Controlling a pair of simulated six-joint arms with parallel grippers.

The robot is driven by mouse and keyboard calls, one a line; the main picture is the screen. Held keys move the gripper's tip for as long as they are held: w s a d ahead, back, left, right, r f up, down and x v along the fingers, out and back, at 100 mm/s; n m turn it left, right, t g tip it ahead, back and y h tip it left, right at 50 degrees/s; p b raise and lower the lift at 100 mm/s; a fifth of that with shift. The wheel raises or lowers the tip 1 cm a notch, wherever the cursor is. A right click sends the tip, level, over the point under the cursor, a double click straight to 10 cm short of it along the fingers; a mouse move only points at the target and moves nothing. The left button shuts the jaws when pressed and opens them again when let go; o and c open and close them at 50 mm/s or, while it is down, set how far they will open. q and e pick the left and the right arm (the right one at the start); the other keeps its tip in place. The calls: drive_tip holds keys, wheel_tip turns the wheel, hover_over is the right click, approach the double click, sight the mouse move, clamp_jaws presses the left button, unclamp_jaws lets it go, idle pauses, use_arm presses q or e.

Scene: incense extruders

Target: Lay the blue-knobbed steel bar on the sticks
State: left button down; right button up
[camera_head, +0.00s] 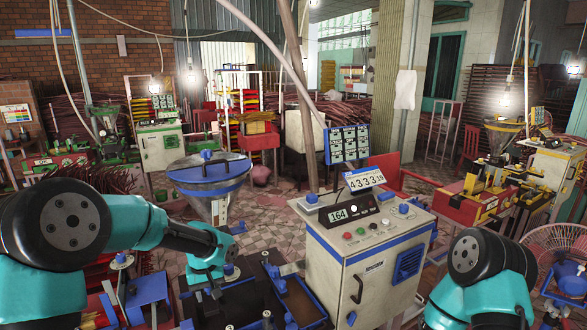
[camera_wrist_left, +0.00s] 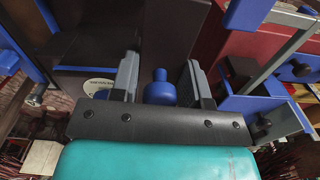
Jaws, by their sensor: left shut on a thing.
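My left gripper (camera_head: 216,288) points down over the dark tray (camera_head: 262,302) with blue edges, in front of the hopper. In the left wrist view a blue knob (camera_wrist_left: 160,88) stands between the two fingers of my left gripper (camera_wrist_left: 160,75), which is shut on the blue-knobbed bar. The steel part of the bar is hidden below the knob and the gripper. I cannot make out sticks under the gripper. My right arm shows at the lower right of the head view, but its gripper is out of the picture.
A steel hopper with a blue rim (camera_head: 208,172) stands just behind my left gripper. A cream control cabinet (camera_head: 340,262) with buttons and displays stands to its right. Blue-and-grey fixtures (camera_head: 146,290) lie left of the tray. A pink fan (camera_head: 555,245) is at the far right.

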use_arm(q)
drive_tip(key=d, duration=0.1)
drive_tip(key=s+d+m, duration=0.1)
drive_tip(key=shift+d+f, duration=0.35)
drive_tip(key=shift+f, duration=0.05)
drive_tip(key=shift+w+a+r, duration=0.1)
drive_tip(key=shift+a, duration=0.35)
drive_tip(key=a+r+n, duration=0.1)
drive_tip(key=a+n, duration=0.2)
drive_tip(key=a, duration=0.3)
drive_tip(key=w+a+r+n, duration=0.1)
drive_tip(key=a+r+n, duration=0.1)
drive_tip(key=a+n, duration=0.2)
drive_tip(key=w+a+r+n, duration=0.1)
drive_tip(key=a+r+n, duration=0.1)
drive_tip(key=a, duration=0.8)
drive_tip(key=shift+n, duration=0.9)
drive_tip(key=s+a+r+n, duration=0.1)
drive_tip(key=a+n, duration=0.3)
drive_tip(key=a, duration=0.4)
drive_tip(key=s+a+n, duration=0.4)
drive_tip(key=a+n, duration=0.1)
drive_tip(key=a, duration=0.3)
drive_tip(key=shift+s+r, duration=0.25)
drive_tip(key=shift+r, duration=0.1)
